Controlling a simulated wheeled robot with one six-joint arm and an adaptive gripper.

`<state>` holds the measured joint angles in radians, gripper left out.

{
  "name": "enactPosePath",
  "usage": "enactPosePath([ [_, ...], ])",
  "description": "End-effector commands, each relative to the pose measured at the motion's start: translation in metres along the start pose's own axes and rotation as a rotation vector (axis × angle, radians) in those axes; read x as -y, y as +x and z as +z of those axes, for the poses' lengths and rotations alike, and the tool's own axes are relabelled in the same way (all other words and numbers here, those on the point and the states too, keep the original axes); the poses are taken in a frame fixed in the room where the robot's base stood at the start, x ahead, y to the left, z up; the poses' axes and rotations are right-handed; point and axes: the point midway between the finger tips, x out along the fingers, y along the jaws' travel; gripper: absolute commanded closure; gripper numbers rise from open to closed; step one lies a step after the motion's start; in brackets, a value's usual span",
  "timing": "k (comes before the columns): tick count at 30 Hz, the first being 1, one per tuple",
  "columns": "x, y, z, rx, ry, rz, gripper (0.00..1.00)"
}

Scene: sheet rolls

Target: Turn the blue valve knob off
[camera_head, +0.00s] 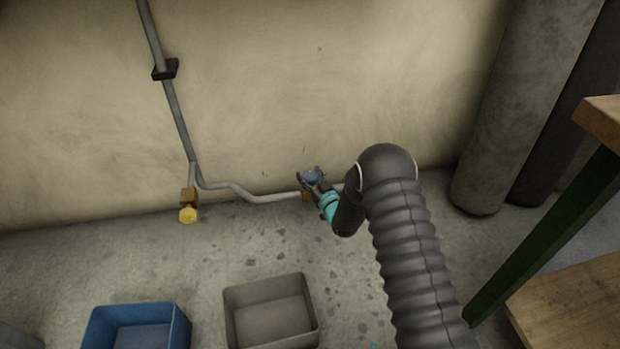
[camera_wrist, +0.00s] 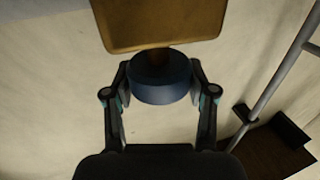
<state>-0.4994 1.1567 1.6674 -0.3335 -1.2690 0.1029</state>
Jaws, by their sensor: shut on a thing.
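The blue valve knob (camera_wrist: 160,82) is round and sits on a short stem under a brass-coloured valve body (camera_wrist: 160,22) in the wrist view. My gripper (camera_wrist: 160,90) has one finger on each side of the knob and is shut on it. In the head view my gripper (camera_head: 312,182) reaches the pipe low on the wall, and a bit of the blue knob (camera_head: 311,175) shows between its fingers. The brass body there (camera_head: 306,197) is mostly hidden behind my gripper.
A yellow knob (camera_head: 187,215) hangs on the left branch of the grey pipe (camera_head: 178,120). A blue bin (camera_head: 97,330) and a grey bin (camera_head: 231,325) stand on the floor. Large grey rolls (camera_head: 520,110) and a wooden-topped rack (camera_head: 565,215) are at the right.

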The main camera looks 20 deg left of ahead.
Motion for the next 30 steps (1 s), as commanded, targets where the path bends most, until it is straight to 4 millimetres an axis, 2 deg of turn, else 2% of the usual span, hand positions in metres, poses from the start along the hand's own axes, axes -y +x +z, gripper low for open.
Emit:
enactPosePath([
  [30,0.0022,0.0024,-0.001,-0.004,0.003,0.937,0.78],
])
